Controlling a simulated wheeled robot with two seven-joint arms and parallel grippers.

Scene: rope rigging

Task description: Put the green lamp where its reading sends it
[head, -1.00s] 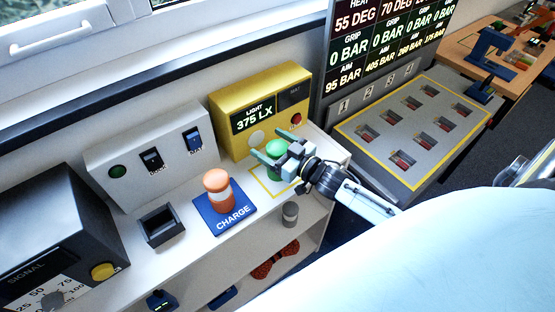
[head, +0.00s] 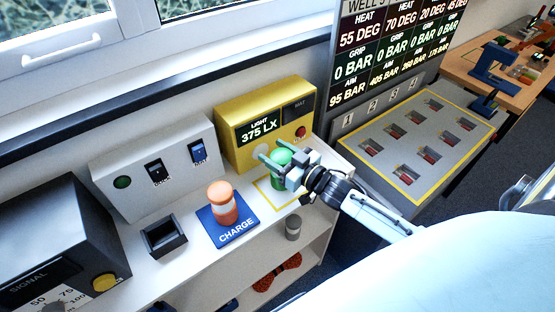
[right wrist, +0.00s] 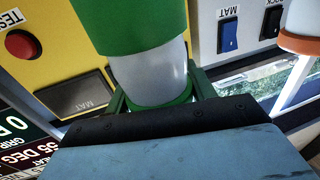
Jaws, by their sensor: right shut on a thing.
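The green lamp (head: 281,157), with a green cap and a pale body, is in my right gripper (head: 284,168) at the yellow-outlined square (head: 268,196) in front of the yellow tester (head: 225,118). I cannot tell whether its base touches the square. In the right wrist view the lamp (right wrist: 150,75) stands between the shut fingers (right wrist: 160,92). The tester's display (head: 259,130) reads LIGHT 375 LX; its MAT window (head: 299,110) is dark. My left gripper is not in view.
An orange-topped lamp (head: 222,203) stands on the blue CHARGE pad (head: 237,231). A switch box (head: 150,178), black tray (head: 165,237) and SIGNAL box (head: 60,240) stand left. Right are a slotted panel (head: 410,135) with positions 1 to 4 and a readings board (head: 390,50). A grey cylinder (head: 293,228) is below.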

